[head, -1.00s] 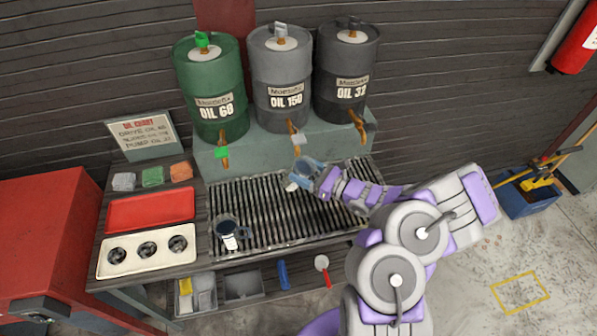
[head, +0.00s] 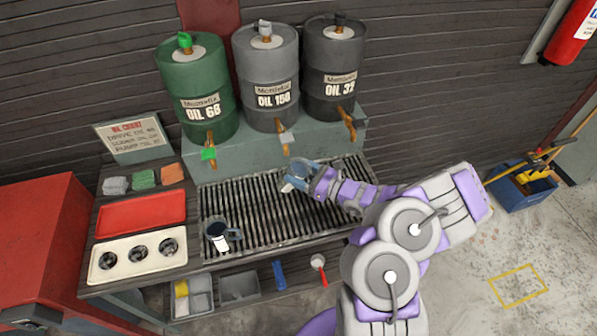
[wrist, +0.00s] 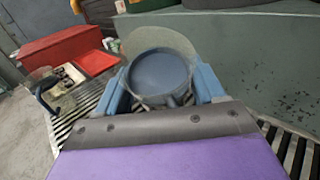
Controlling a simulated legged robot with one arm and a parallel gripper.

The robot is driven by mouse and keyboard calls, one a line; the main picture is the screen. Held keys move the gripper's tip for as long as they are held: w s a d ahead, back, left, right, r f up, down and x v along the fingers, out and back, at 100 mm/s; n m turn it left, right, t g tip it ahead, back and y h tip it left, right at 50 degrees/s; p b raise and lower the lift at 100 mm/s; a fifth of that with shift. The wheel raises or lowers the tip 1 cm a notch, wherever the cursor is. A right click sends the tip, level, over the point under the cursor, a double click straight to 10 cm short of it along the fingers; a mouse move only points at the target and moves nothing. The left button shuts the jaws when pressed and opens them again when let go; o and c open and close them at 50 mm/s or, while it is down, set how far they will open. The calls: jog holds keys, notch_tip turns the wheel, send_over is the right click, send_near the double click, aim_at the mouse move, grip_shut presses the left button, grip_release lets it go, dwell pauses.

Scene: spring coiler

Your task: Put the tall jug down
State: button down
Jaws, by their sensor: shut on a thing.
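The jug that I take as the tall jug (head: 292,186) is in my gripper (head: 309,180), over the back middle of the slatted grate (head: 262,222). My gripper is shut on it from the right. In the wrist view the jug (wrist: 158,75) stands between the two blue fingers, with a clear rim and a dark blue-grey inside. It looks roughly upright. I cannot tell whether its base touches the grate. A second jug (head: 217,238), with a dark handle and white front, stands at the grate's left front; the wrist view also shows it (wrist: 46,92).
Three oil drums, green (head: 195,90), grey (head: 267,80) and black (head: 333,75), stand behind the grate with taps overhanging its back. A red tray (head: 142,215) and a cream holder (head: 138,258) lie left. The grate's middle and right front are clear.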

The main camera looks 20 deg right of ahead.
jog(key=shift+a+f, duration=0.2)
jog(key=shift+a, duration=0.6)
jog(key=shift+c, duration=2.3)
grip_release()
jog(key=shift+d, duration=0.25)
jog(key=o, duration=0.4)
jog(key=shift+d, duration=0.35)
jog(key=shift+a, duration=0.35)
jog(key=p+v, duration=0.4)
jog(key=v, duration=1.4)
jog(key=w+a+r+n+g+y, duration=0.1)
jog(key=a+r+n+g+y, duration=0.4)
jog(key=a+r+n, duration=0.4)
jog(key=s+a+r+n+g+h, duration=0.3)
jog(key=s+a+r+n+g, duration=0.45)
jog(key=a+r+g, duration=0.35)
jog(key=s+a+r+n+g+h, duration=0.1)
jog(key=s+a+r+n+h, duration=0.15)
jog(key=s+n+h, duration=0.65)
jog(key=s+d+h, duration=0.2)
jog(key=s, duration=0.2)
jog(key=s+d+r+n+t+h, duration=0.1)
jog(key=s+d+h, duration=0.1)
jog(key=s+d, duration=0.1)
jog(key=s+d+t+h, duration=0.1)
jog(key=s+d, duration=0.1)
jog(key=s, duration=0.2)
jog(key=shift+s+d+r+n+h, duration=0.25)
jog(key=shift+s+r+h, duration=0.05)
jog(key=shift+h, duration=0.1)
